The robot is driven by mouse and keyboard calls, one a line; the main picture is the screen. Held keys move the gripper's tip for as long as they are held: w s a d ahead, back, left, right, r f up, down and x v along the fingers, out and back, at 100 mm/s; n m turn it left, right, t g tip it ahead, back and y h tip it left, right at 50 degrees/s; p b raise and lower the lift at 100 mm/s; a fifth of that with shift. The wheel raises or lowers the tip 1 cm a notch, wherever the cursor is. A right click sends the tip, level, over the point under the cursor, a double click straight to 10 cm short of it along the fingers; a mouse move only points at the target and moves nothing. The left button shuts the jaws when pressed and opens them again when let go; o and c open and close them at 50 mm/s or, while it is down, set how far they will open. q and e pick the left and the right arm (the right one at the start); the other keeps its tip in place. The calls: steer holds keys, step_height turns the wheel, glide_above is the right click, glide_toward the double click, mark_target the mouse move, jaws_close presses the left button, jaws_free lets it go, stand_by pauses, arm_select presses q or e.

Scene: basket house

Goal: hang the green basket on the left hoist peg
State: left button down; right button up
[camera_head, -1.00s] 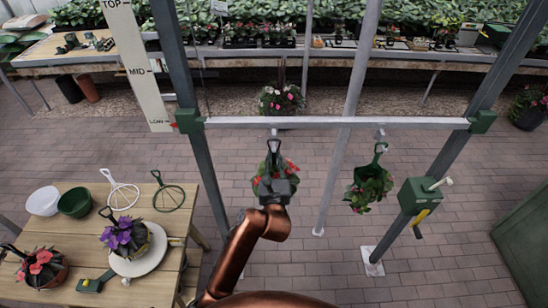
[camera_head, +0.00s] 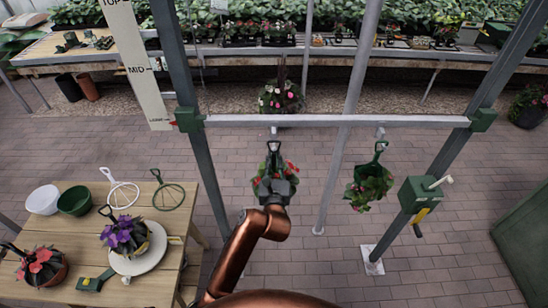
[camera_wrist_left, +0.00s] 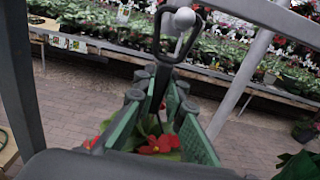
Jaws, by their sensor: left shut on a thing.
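The held basket (camera_head: 261,188) has red flowers and leaves and hangs under the hoist bar; its body is mostly hidden by my gripper and arm. My left gripper (camera_head: 276,182) is shut on its dark hanger (camera_head: 273,147). The left hoist peg (camera_head: 274,131) juts from the bar just above the hanger loop. In the left wrist view, the peg's white ball end (camera_wrist_left: 185,18) shows inside the loop outline; I cannot tell whether the loop bears on the peg. The fingers (camera_wrist_left: 160,92) close around the hanger stem, with red flowers below. My right gripper is not in view.
Another green basket (camera_head: 370,187) hangs below the right peg (camera_head: 380,132). The white hoist bar (camera_head: 330,122) runs between posts, with a green winch box (camera_head: 424,195) at right. A wooden table (camera_head: 150,285) with pots and hoops stands at left.

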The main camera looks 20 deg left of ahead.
arm_select(q)
steer(key=shift+r, duration=0.2)
steer(key=c, duration=1.9)
jaws_free()
steer(key=shift+f, duration=0.4)
steer(key=v, duration=1.2)
steer(key=shift+r, duration=0.3)
